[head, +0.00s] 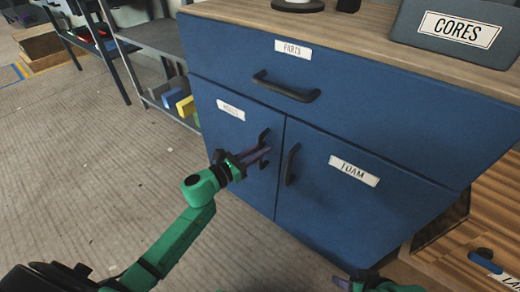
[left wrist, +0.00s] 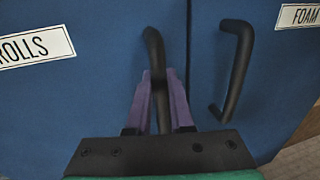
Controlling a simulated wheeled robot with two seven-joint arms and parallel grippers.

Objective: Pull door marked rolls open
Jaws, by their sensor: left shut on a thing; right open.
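The blue cabinet door marked ROLLS (head: 222,135) is on the left of the cabinet front and looks closed, level with the door beside it. Its black upright handle (left wrist: 154,52) stands near the door's right edge. My left gripper (head: 264,155) is at this handle, its purple fingers shut on it. In the left wrist view the two fingers (left wrist: 160,98) lie on either side of the handle, whose lower part is partly hidden by them. My right gripper (head: 365,280) shows only in part at the bottom edge of the head view, below the cabinet, away from the door.
The FOAM door (head: 345,205) with its own black handle (head: 292,164) is just right of the ROLLS door. The PARTS drawer (head: 300,70) is above. A CORES bin (head: 455,35) stands on top. A shelf with coloured boxes (head: 180,102) is at left. The floor (head: 110,170) in front is clear.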

